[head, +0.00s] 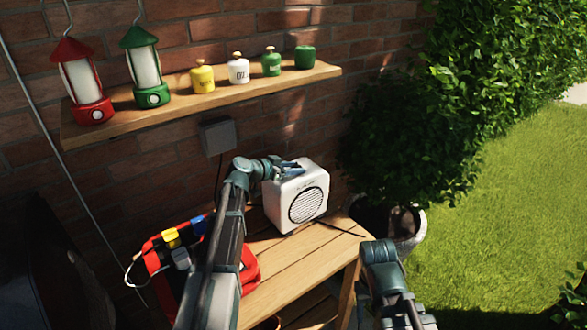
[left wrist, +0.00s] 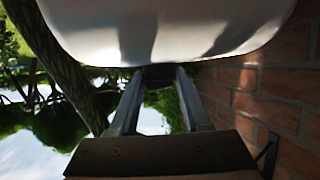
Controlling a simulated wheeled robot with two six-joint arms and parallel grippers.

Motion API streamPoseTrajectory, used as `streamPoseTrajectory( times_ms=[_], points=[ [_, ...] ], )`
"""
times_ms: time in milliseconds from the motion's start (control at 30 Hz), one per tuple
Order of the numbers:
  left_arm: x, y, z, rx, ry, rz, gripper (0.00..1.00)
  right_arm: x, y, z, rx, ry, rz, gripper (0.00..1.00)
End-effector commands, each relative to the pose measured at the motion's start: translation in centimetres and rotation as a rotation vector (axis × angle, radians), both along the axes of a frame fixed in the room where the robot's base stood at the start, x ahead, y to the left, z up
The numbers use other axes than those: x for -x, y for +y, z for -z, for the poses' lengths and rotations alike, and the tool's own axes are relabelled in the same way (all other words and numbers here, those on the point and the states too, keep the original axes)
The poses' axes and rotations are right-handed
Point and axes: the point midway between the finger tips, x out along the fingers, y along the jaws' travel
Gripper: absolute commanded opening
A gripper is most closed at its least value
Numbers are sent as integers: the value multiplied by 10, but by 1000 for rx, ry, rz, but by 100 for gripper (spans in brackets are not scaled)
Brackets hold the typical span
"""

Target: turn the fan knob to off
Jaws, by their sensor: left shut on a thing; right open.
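The fan (head: 283,212) is a white box with a round dark grille on its front, standing on the wooden table. It also shows as a white curved body in the left wrist view (left wrist: 170,30). My left gripper (head: 291,167) is at the top of the fan. In the left wrist view its two fingers (left wrist: 158,82) reach to the fan's edge and close on a small dark part, the knob (left wrist: 158,73). The knob is mostly hidden, so its setting cannot be read. My right gripper (head: 380,252) is open, in front of the table's right end, away from the fan.
A red tool bag (head: 250,270) stands on the table, left of the fan, partly behind my left arm. A wall shelf (head: 190,105) holds lanterns and small canisters. A potted bush (head: 410,235) stands to the right.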

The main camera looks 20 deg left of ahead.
Motion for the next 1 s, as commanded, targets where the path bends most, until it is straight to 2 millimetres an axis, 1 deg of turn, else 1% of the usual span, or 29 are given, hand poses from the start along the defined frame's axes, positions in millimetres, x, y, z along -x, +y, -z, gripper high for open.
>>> streamPoseTrajectory(
  times_ms=[167, 400, 600, 1000],
  points=[
    [4, -3, 0, -1, -1, -76, 0, 0, 0, 0, 0, 0, 0, 50],
    [5, -6, 0, -2, -2, -263, 0, 0, 0, 0, 0, 0, 0, 50],
    [4, -7, 0, -3, -3, -387, 0, 0, 0, 0, 0, 0, 0, 50],
    [3, -9, 0, -3, -3, -562, 0, 0, 0, 0, 0, 0, 0, 50]
  ],
)
